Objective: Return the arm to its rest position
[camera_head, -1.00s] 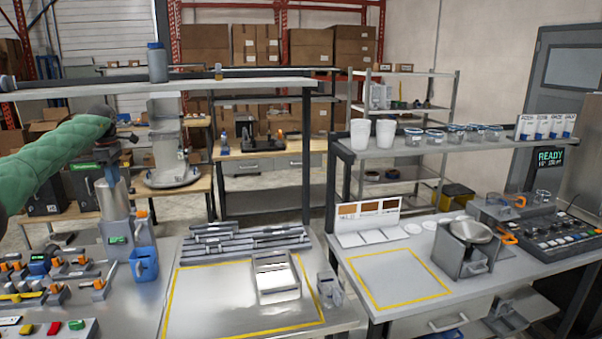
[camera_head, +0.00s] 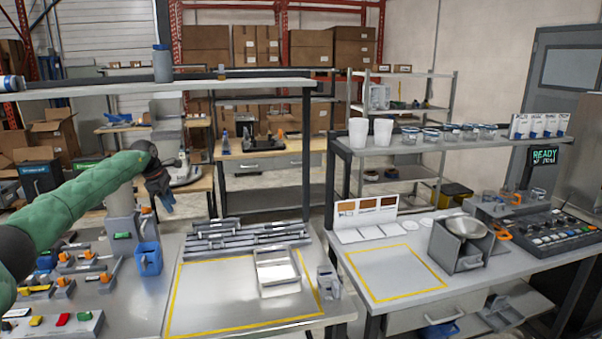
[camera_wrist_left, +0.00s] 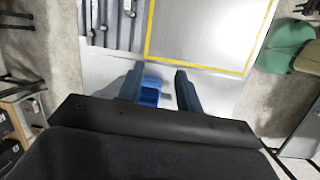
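My left arm, in a green sleeve, comes in from the left in the head view. Its gripper (camera_head: 166,205) hangs fingers down above the blue jug (camera_head: 149,259) and in front of the dispenser post. In the left wrist view the two dark blue fingers (camera_wrist_left: 160,88) stand apart with nothing held between them. The blue jug (camera_wrist_left: 150,92) shows below, close beside the left finger in the picture and partly hidden by it. My right gripper is in neither view.
A yellow-outlined area (camera_head: 215,315) on the left bench holds a metal tray (camera_head: 262,281); grey rails (camera_head: 240,240) lie behind it. Small dispensers with orange parts (camera_head: 75,280) crowd the bench's left side. A shelf (camera_head: 240,86) runs above the bench.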

